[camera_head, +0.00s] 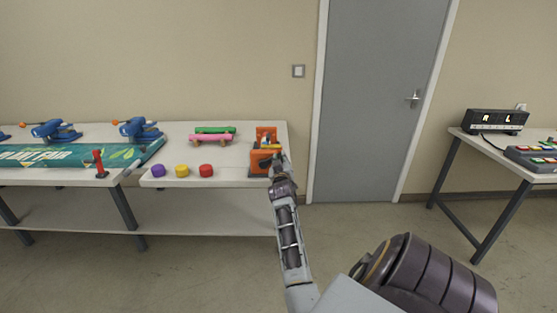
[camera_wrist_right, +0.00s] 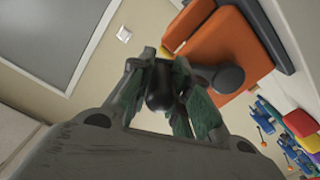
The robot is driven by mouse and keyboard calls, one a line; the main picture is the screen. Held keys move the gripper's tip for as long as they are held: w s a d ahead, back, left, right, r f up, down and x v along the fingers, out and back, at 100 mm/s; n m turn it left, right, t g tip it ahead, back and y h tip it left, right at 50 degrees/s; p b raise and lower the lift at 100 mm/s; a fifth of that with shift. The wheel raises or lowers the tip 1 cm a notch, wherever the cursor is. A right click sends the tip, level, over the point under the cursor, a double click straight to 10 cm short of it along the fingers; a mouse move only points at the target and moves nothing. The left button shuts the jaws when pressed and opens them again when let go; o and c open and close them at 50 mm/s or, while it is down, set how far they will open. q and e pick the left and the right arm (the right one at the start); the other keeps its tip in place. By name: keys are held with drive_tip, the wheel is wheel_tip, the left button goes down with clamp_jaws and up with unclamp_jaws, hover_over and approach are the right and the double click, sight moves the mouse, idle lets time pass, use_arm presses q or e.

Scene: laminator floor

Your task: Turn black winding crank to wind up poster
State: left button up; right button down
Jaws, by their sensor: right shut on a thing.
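An orange winding unit (camera_head: 264,162) stands at the right end of the long table; it fills the upper right of the right wrist view (camera_wrist_right: 215,50). The black winding crank's handle (camera_wrist_right: 160,88) is between the fingers of my right gripper (camera_wrist_right: 158,95), and its dark round hub (camera_wrist_right: 229,78) lies against the orange body. My right gripper (camera_head: 279,168) is shut on this handle and hides the crank in the head view. A teal printed poster (camera_head: 60,154) lies flat on the table at the left. My left gripper is not in view.
Purple, yellow and red buttons (camera_head: 206,170) sit along the front edge, left of the unit. Green and pink rolls (camera_head: 211,138) lie behind them. Blue clamp-like devices (camera_head: 139,129) and a red lever (camera_head: 99,163) are farther left. The floor before the grey door (camera_head: 378,110) is clear.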

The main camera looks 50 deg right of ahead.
drive_tip(key=shift+f+m, duration=0.3)
drive_tip(key=shift+f, duration=0.15)
drive_tip(key=c, duration=1.3)
unclamp_jaws()
drive_tip(key=shift+r, duration=0.25)
drive_tip(key=shift+r, duration=4.9)
drive_tip(key=shift+s+f, duration=0.1)
